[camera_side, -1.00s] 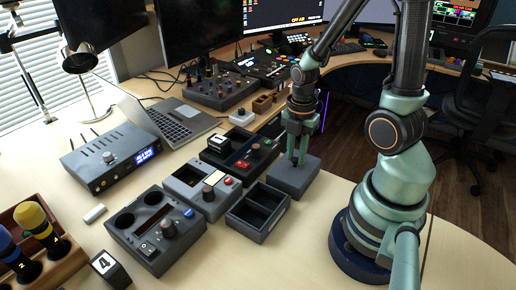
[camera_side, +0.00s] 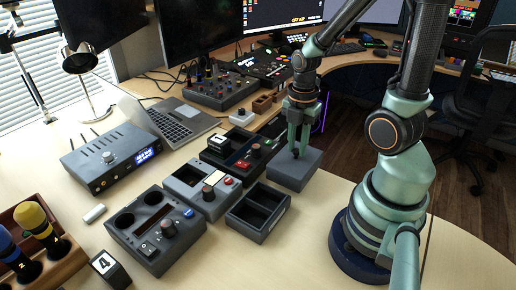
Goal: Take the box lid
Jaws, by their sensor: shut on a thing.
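The dark grey box lid (camera_side: 293,175) is a flat block shape at the right of the desk's equipment. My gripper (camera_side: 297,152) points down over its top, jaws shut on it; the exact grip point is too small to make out. The lid appears slightly raised, though its gap to the desk is hard to judge. The open grey box (camera_side: 244,226), with two empty compartments, stands on the desk just left of and nearer than the lid.
Left of the open box are a grey button panel (camera_side: 211,204), a dark panel with a red area (camera_side: 217,158) and a larger knob panel (camera_side: 118,228). Bare desk lies in front of the open box.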

